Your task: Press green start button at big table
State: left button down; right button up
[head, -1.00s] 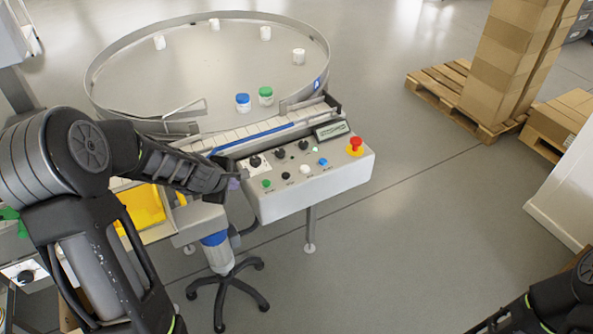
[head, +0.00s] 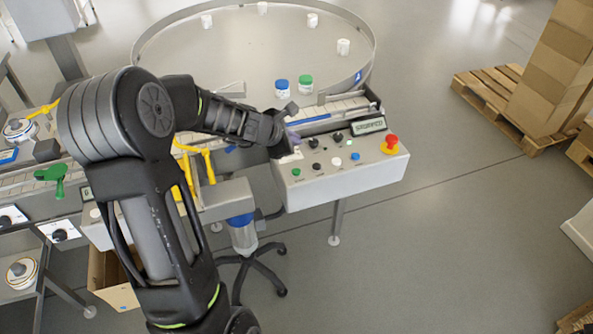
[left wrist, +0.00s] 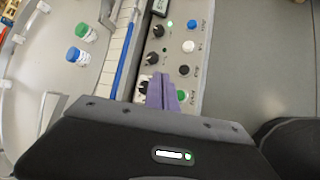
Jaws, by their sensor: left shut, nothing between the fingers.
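The green start button (head: 296,171) sits at the left end of the front row on the grey control panel (head: 345,178) of the big round table (head: 262,52). In the left wrist view the green button (left wrist: 181,96) shows just right of my fingertips, partly covered by them. My left gripper (head: 292,137) has its purple fingers shut and empty over the panel's left end, behind the green button in the head view. In the left wrist view the shut fingers (left wrist: 162,88) are beside a black knob. I cannot tell the gap to the panel. My right gripper is not in view.
A red emergency knob (head: 390,143), a display (head: 368,126) and black, white and blue controls share the panel. Blue- and green-capped jars (head: 305,83) stand on the round table. A pallet with boxes (head: 525,105) is at right. The floor right of the panel is clear.

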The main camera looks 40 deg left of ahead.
aim_at(294, 172)
pick_arm(q)
jog(key=shift+f+b, duration=3.4)
jog(key=shift+f, duration=0.8)
jog(key=shift+f+b, duration=0.45)
